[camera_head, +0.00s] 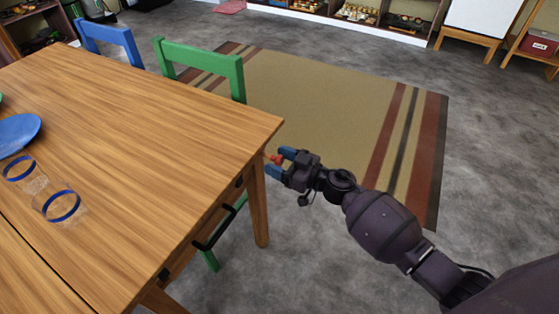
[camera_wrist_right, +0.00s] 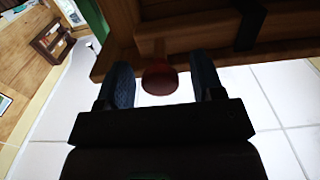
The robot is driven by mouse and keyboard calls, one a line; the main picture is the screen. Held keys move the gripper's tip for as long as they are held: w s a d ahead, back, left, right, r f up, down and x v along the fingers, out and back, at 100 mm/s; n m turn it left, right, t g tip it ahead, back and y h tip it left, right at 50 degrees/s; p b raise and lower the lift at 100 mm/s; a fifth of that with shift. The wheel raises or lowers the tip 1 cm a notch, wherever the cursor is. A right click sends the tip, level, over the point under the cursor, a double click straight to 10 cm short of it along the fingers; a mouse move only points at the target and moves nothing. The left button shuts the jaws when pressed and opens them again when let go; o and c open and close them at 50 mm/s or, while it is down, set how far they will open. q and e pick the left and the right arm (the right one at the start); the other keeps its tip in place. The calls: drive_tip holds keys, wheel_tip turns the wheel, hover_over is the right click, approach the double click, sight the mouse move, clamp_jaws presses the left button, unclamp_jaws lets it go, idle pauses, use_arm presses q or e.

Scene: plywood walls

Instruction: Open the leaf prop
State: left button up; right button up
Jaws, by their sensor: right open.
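A wooden table (camera_head: 150,140) fills the left of the head view. A small red knob (camera_head: 275,158) shows at its right corner, just under the top. My right gripper (camera_head: 280,162) is there, with its blue fingers open on either side of the knob. In the right wrist view the red knob (camera_wrist_right: 160,78) sits between the two fingers (camera_wrist_right: 162,82), with a gap to each. Wooden bars (camera_wrist_right: 185,35) of the table's underside are behind it. Which part is the leaf prop I cannot tell for certain. My left gripper is not in view.
A black bar (camera_head: 220,230) sticks out along the table's side edge. A green chair (camera_head: 205,58) and a blue chair (camera_head: 108,36) stand at the far side. Clear glasses (camera_head: 60,203) and a blue plate (camera_head: 18,132) are on the table. A striped rug (camera_head: 320,95) and open floor lie to the right.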

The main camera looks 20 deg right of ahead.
drive_tip(key=shift+c, duration=0.3)
clamp_jaws()
drive_tip(key=shift+s+a+r, duration=0.1)
drive_tip(key=shift+a, duration=0.05)
use_arm(q)
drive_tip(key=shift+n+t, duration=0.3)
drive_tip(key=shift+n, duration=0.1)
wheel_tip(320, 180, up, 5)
drive_tip(key=p, duration=0.7)
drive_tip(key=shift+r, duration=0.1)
use_arm(e)
drive_tip(key=s+a, duration=1.2)
drive_tip(key=a, duration=0.4)
drive_tip(key=shift+s, duration=0.2)
drive_tip(key=shift+f, duration=0.2)
